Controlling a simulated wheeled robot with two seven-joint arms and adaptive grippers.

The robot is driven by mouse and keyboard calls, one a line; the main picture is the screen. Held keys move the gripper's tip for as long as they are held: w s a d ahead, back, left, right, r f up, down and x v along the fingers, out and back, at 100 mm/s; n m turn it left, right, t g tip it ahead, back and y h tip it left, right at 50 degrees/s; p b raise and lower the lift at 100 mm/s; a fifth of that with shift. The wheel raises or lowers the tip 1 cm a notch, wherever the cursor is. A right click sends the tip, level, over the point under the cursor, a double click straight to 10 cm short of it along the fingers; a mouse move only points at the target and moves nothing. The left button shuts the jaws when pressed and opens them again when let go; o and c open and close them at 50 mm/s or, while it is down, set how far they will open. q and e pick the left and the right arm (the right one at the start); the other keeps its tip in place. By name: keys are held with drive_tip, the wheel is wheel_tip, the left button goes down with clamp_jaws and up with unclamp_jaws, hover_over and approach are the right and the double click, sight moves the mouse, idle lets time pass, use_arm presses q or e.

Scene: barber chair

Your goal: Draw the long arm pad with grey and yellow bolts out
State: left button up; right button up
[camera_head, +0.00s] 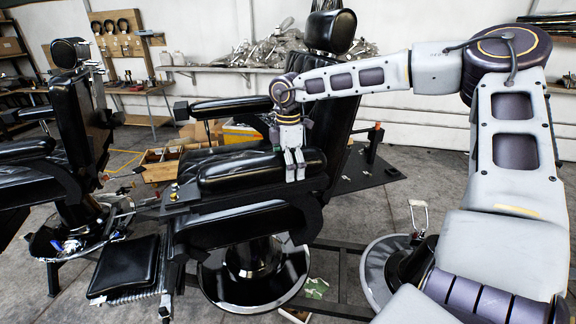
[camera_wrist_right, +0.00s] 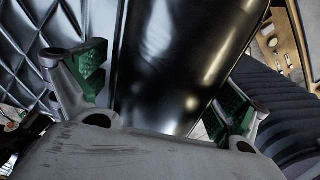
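The long black arm pad (camera_head: 240,172) lies along the near side of the middle barber chair, above its seat. A small yellowish bolt (camera_head: 173,190) shows near its left end; a grey bolt cannot be made out. My right gripper (camera_head: 296,168) points down at the right end of this pad. In the right wrist view its two fingers (camera_wrist_right: 160,95) stand wide apart, with green inner pads, and a shiny black rounded surface (camera_wrist_right: 175,60) shows between and beyond them. Whether the fingers touch it cannot be told. My left gripper is not in view.
The chair's backrest (camera_head: 325,125) and headrest (camera_head: 331,31) rise close to my right gripper. Another arm pad (camera_head: 230,106) is on the chair's far side. A second barber chair (camera_head: 70,150) stands at left. A dark low platform (camera_head: 372,180) with small items lies behind.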

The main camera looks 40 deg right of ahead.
drive_tip(key=c, duration=1.5)
drive_tip(key=o, duration=1.2)
drive_tip(key=shift+c, duration=0.2)
drive_tip(key=c, duration=0.9)
drive_tip(key=shift+o, duration=0.2)
drive_tip(key=shift+w+r, duration=0.1)
drive_tip(key=shift+r, duration=0.15)
drive_tip(key=shift+r, duration=0.9)
drive_tip(key=shift+r+p, duration=0.3)
drive_tip(key=shift+p, duration=0.05)
drive_tip(key=shift+r, duration=0.8)
